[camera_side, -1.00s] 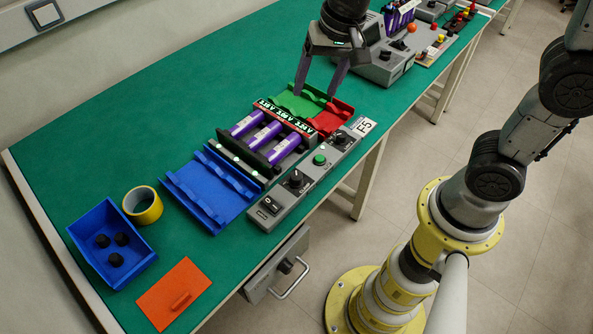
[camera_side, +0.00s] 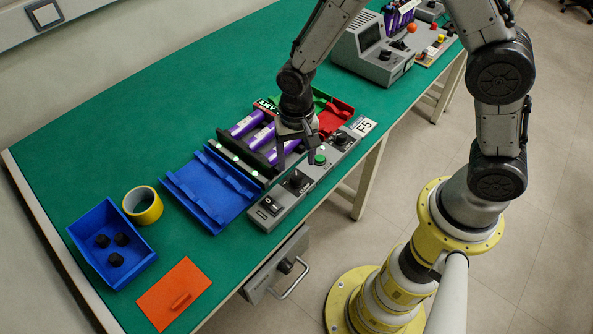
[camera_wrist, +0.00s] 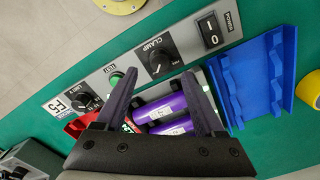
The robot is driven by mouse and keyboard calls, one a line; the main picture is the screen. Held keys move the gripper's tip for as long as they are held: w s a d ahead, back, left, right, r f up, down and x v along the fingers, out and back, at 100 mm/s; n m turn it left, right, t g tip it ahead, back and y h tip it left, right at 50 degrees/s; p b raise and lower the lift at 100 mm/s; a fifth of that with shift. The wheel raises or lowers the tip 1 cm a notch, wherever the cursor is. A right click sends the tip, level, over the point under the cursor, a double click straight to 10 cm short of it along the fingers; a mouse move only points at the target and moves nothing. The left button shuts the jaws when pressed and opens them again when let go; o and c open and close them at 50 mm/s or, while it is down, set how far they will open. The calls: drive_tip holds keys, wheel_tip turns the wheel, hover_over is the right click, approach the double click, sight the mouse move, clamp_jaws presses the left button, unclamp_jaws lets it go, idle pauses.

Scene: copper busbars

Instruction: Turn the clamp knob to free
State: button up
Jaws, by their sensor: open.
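The clamp knob (camera_side: 296,181) is a black round knob on the grey control panel along the table's front edge. In the wrist view the clamp knob (camera_wrist: 158,63) sits under the "CLAMP" label. I cannot read its setting for certain. My gripper (camera_side: 295,163) is open above the panel's inner side, close to the knob. In the wrist view my gripper (camera_wrist: 161,74) has its fingers spread, with the knob showing just beyond and between the tips. Nothing is between the fingers. The clamp fixture holds purple bars (camera_side: 245,124) and is partly hidden by my gripper.
The panel also carries a green test button (camera_side: 319,160), a limit knob (camera_side: 340,139) and a main rocker switch (camera_wrist: 211,32). A blue tray (camera_side: 195,203), a yellow tape roll (camera_side: 158,208) and a blue bin (camera_side: 84,253) lie left. A red tray (camera_side: 338,112) lies behind.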

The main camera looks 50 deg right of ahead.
sight(296, 175)
drive_tip(key=shift+f, duration=2.65)
clamp_jaws()
